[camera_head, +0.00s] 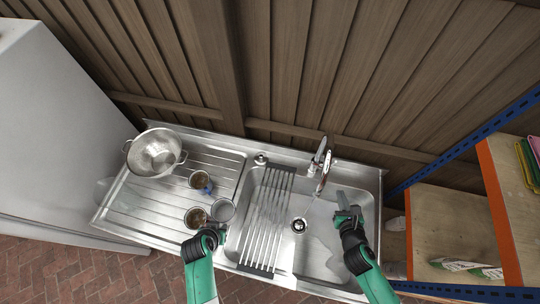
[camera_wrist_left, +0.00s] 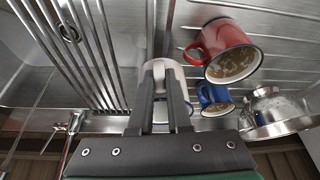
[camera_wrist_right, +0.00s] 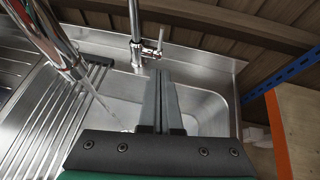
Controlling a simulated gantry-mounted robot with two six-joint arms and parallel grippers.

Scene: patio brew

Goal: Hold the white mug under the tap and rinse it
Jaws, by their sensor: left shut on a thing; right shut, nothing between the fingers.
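The white mug (camera_head: 222,210) is in my left gripper (camera_head: 215,229) at the front right of the drainboard, beside the red mug (camera_head: 194,218). In the left wrist view the closed fingers grip its pale rounded part (camera_wrist_left: 160,66); most of the mug is hidden behind them. The tap (camera_head: 322,160) stands at the back of the sink (camera_head: 325,237), right of the mug. A thin pale stream (camera_wrist_right: 98,98) comes from the spout (camera_wrist_right: 48,42) towards the drain (camera_head: 299,225). My right gripper (camera_head: 347,213) is shut and empty over the right part of the basin.
A blue mug (camera_head: 199,180) and the red mug hold brownish contents on the drainboard (camera_head: 140,205). A colander (camera_head: 155,152) stands at the back left. A slatted rack (camera_head: 267,220) covers the basin's left part, between mug and tap. Shelving (camera_head: 505,210) stands at the right.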

